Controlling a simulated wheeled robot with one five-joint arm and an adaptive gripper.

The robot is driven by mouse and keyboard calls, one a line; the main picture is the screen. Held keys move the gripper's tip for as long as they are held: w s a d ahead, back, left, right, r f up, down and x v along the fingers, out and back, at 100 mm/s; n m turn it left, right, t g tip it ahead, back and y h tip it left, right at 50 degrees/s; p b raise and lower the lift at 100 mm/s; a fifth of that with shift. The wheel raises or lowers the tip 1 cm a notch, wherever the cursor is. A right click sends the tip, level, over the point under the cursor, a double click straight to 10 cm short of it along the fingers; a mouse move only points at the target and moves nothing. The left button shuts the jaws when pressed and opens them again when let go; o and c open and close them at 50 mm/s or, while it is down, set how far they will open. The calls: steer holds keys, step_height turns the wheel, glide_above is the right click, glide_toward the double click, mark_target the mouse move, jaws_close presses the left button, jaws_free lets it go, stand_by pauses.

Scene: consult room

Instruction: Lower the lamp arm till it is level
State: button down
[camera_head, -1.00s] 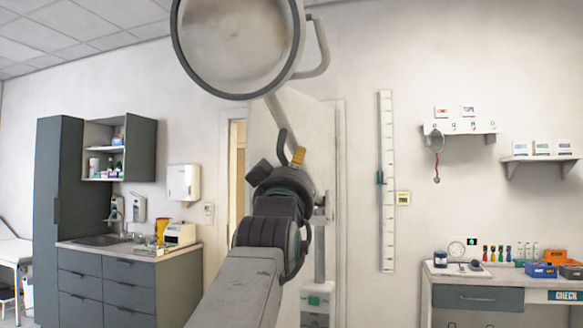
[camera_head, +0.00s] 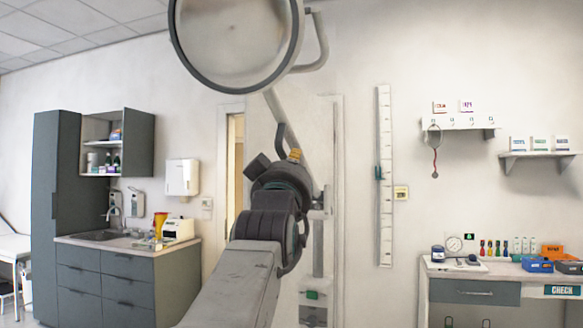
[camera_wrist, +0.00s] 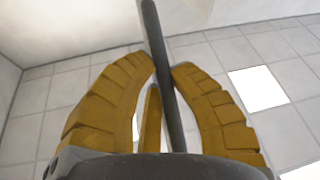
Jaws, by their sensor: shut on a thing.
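The lamp has a large round pale head (camera_head: 237,42) with a dark rim at the top of the head view. Its pale arm (camera_head: 274,103) slopes down and right from behind the head, still clearly tilted. A dark bar crosses the wrist view (camera_wrist: 168,85); it looks like part of the lamp. My gripper (camera_head: 294,155), with yellow fingers, is at the lamp arm, partly hidden behind my own wrist. In the wrist view my gripper (camera_wrist: 163,68) is shut with the bar between its fingers.
A lamp post (camera_head: 318,245) stands behind my arm, near a door. A grey cabinet with a sink (camera_head: 98,236) is at left. A desk (camera_head: 437,269) with small items is at right, under wall shelves (camera_head: 540,154).

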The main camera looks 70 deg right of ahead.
steer(key=shift+f, duration=0.1)
steer(key=shift+f+b, duration=0.35)
steer(key=shift+b, duration=0.35)
